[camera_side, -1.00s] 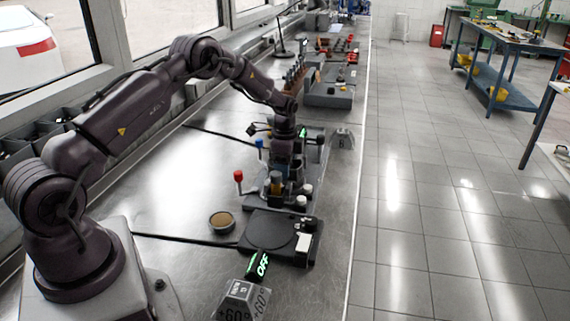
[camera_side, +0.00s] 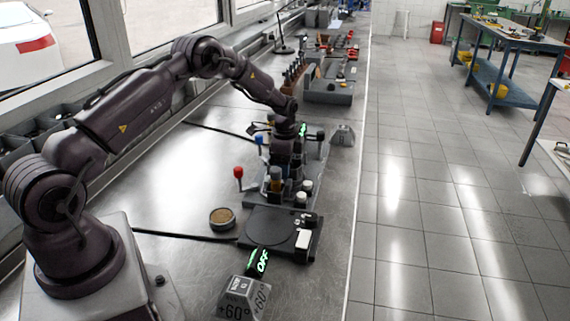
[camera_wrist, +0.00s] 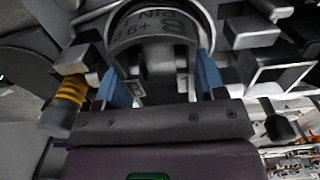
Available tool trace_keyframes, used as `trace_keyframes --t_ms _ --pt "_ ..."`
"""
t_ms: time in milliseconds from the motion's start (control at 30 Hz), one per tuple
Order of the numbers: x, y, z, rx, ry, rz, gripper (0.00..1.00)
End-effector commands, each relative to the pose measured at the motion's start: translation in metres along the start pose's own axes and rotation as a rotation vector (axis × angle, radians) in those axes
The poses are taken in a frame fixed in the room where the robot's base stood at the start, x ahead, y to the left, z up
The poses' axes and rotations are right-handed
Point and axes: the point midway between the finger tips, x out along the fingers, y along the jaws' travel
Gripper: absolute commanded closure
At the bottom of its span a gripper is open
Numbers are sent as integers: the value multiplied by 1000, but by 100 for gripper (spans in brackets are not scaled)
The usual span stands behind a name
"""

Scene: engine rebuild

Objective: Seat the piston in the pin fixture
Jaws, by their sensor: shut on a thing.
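In the wrist view my gripper (camera_wrist: 158,85) has its two blue-padded fingers closed on the piston (camera_wrist: 155,28), a round, grey metal part with a dark curved wall and lettering in sight. It is held upside or tilted in a way I cannot tell, and its far edge is cut off by the frame. The piston is hidden there by the gripper and posts. Whether it touches the fixture cannot be seen.
A yellow-brown spring-like post (camera_wrist: 72,90) stands close left of my fingers in the wrist view. A black round plate (camera_side: 270,225) with a green OFF display and a small dish (camera_side: 222,218) lie nearer. Bare bench lies left.

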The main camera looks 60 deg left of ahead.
Motion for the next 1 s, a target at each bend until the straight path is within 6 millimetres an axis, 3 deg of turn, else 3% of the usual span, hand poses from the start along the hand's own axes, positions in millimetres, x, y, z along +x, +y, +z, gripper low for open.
trace_keyframes --t_ms 167,200,300,500,533,1000 --pt "-1 -1 0 0 1 -2 79" --pt "-1 -1 0 0 1 -2 29" --pt "-1 0 0 0 1 -2 6" --pt "0 0 0 0 0 -1 6" --pt "1 0 0 0 -1 2 0" --pt "0 0 0 0 0 0 0"
